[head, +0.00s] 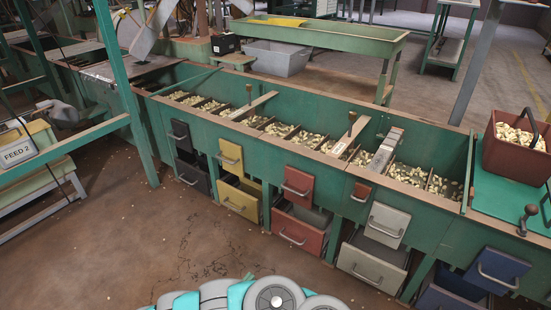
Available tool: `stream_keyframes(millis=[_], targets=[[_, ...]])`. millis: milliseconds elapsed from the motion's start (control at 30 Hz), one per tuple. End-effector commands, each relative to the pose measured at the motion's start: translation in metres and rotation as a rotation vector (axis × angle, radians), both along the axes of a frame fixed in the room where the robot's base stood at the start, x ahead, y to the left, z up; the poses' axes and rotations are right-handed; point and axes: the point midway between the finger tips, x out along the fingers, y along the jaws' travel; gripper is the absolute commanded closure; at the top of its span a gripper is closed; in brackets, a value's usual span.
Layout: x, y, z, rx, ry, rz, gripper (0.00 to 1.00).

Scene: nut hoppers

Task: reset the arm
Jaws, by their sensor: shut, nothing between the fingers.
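Part of my arm (245,296) shows at the bottom edge in the head view, as grey and teal rounded joints folded low and close to my body. My gripper is outside the frame, so its fingers and anything around them are hidden. The visible arm part is apart from the long green hopper bench (345,178) and touches nothing that I can see.
The hopper bench holds nuts in several bins, with coloured drawers below, including a yellow drawer (238,201) and a red drawer (298,231). A dark red crate (515,158) of nuts stands at the right. A green post (128,95) rises left. The brown floor (120,245) is clear.

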Motion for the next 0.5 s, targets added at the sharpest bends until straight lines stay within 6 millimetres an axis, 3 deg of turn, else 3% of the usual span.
stream_keyframes(millis=[267, 500], targets=[[0.023, -0.031, 0.043, 0.028, -0.062, -0.109, 1.0], [0.045, -0.079, 0.1, 0.075, -0.143, -0.266, 1.0]])
